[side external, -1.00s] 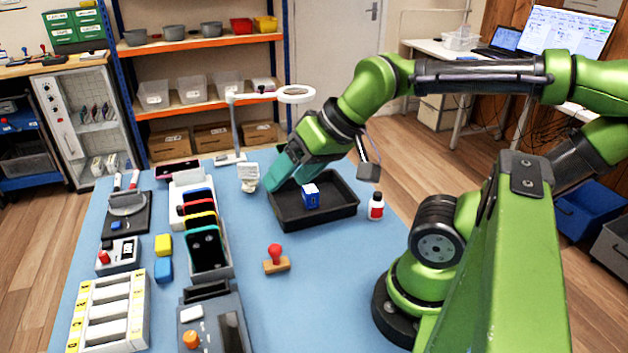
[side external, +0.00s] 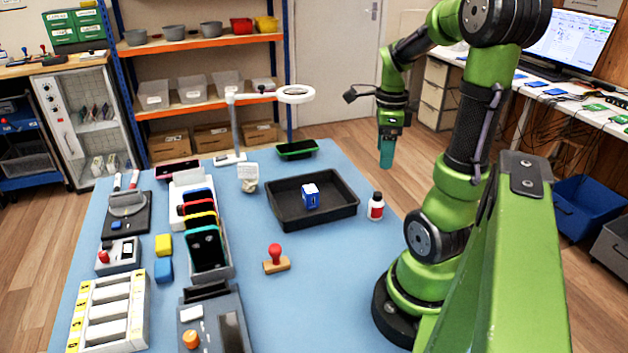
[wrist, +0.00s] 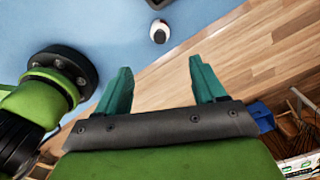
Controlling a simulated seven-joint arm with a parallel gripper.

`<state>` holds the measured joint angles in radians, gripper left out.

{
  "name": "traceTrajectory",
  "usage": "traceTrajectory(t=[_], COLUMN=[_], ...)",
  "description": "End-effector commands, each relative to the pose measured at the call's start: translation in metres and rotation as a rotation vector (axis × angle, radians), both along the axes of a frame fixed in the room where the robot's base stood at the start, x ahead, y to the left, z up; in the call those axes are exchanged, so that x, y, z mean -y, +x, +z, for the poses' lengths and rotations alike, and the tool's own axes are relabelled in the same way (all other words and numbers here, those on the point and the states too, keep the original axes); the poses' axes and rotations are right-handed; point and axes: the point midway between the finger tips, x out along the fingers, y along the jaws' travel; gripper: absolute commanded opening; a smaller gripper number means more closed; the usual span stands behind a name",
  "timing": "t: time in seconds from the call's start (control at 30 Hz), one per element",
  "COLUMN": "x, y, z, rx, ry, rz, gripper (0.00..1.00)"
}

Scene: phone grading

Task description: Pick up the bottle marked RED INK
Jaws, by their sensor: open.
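A small white bottle (side external: 376,207) with a black cap and a red label stands upright on the blue table, just right of the black tray. The lettering on its label is too small to read. In the wrist view the bottle (wrist: 159,32) shows from above, ahead of the fingers near the table edge. My gripper (side external: 387,160) points down, behind and to the right of the bottle, above it and apart from it. In the wrist view its two teal fingers (wrist: 160,82) are spread with nothing between them.
A magnifier lamp (side external: 237,130) and a green-edged black tray (side external: 297,149) stand at the back. The table in front of the bottle is clear.

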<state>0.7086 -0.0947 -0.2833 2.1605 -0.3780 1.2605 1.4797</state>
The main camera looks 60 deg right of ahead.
Motion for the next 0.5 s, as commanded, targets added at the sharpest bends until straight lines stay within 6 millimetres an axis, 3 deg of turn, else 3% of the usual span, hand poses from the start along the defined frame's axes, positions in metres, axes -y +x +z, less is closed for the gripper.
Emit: traceTrajectory(t=[0.23,0.5], x=[-0.003,-0.004], y=[-0.001,-0.001], z=[-0.012,-0.070], rx=[-0.009,-0.011], ry=[0.011,0.013], rz=[-0.123,-0.121], gripper=[0.70,0.70])
